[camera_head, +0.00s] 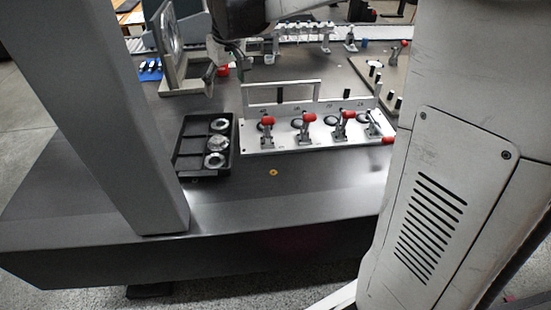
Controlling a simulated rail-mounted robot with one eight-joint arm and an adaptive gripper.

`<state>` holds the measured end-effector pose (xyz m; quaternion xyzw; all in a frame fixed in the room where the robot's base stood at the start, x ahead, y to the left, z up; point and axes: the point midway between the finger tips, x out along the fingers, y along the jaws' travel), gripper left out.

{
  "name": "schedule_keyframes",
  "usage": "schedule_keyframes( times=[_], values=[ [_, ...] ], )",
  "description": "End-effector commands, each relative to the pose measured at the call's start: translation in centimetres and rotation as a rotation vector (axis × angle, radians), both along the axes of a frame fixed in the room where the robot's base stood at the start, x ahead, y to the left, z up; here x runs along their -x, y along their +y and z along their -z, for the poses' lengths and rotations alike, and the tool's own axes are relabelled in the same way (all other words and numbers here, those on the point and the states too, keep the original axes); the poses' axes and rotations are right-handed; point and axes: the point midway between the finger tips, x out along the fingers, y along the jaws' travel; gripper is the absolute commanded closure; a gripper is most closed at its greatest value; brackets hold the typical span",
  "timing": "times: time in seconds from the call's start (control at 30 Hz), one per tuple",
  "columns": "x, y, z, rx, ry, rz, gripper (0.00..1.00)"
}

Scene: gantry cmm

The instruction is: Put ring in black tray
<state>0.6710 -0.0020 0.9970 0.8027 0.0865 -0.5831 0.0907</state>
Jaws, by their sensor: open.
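A small brass-coloured ring (273,172) lies flat on the dark table, right of the black tray and in front of the clamp fixture. The black tray (190,151) sits on the table left of the fixture. Its right side holds metal ring-like parts (214,160) in a row, and its left side looks empty. My gripper (225,73) is at the upper middle, open, above and behind the tray and apart from the brass ring. I see nothing between its fingers that I can make out as held.
A light fixture plate (290,143) with several red-handled clamps stands right of the tray. An upright frame (168,45) stands behind the tray at the left. Blue parts (150,70) lie at the far left. The table's front strip is clear.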

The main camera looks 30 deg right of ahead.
Motion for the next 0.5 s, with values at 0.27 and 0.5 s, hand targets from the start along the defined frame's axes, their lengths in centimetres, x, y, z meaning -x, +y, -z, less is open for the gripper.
schedule_keyframes(
  times=[0.27,0.5],
  values=[
    [8.8,0.2,-2.7,-0.013,-0.080,0.067,0.27],
    [16.2,0.2,-2.9,-0.030,-0.149,0.123,0.27]
  ],
)
